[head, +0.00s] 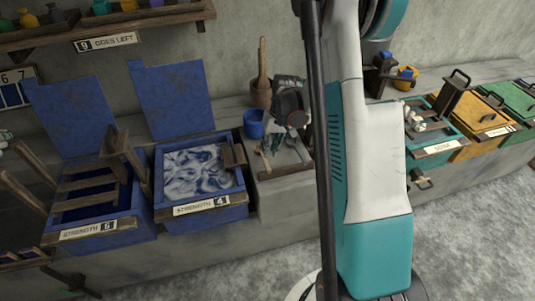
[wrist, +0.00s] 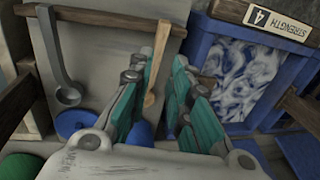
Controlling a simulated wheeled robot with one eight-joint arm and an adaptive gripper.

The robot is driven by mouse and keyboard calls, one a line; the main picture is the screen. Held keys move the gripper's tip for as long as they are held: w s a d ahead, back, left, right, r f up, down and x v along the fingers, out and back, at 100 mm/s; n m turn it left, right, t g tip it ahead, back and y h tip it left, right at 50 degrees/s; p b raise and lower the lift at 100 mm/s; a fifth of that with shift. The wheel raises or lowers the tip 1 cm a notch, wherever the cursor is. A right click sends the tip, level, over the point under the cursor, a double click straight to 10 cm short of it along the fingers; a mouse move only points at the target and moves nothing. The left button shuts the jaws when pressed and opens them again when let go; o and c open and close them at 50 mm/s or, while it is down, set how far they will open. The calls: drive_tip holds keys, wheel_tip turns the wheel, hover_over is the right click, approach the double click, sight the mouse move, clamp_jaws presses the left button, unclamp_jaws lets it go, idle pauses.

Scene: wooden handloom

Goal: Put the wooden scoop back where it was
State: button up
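The wooden scoop (wrist: 154,78) shows in the wrist view as a thin, light-brown handle running down to a wider end, partly hidden by the fingers. It lies on the pale board with a dark wooden rim (wrist: 110,16). In the head view the scoop (head: 263,157) is small on the left of that board (head: 290,170). My gripper (wrist: 173,65) is open, its teal-padded fingers apart. The scoop appears in the gap near the left finger; I cannot tell whether they touch. In the head view my gripper (head: 283,136) is over the board, pointing down.
A grey ladle (wrist: 56,70) lies on the board's left in the wrist view. Blue vat "Strength 4" (head: 205,175) stands left of the board, and "Strength 6" (head: 95,210) farther left. A blue cup (head: 254,124) and a wooden pot with a stick (head: 262,92) stand behind.

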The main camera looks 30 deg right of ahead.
drive_tip(key=r, duration=0.3)
drive_tip(key=d+r+p, duration=0.1)
drive_tip(key=r, duration=0.1)
drive_tip(key=shift+s+r, duration=0.15)
drive_tip(key=shift+r, duration=0.25)
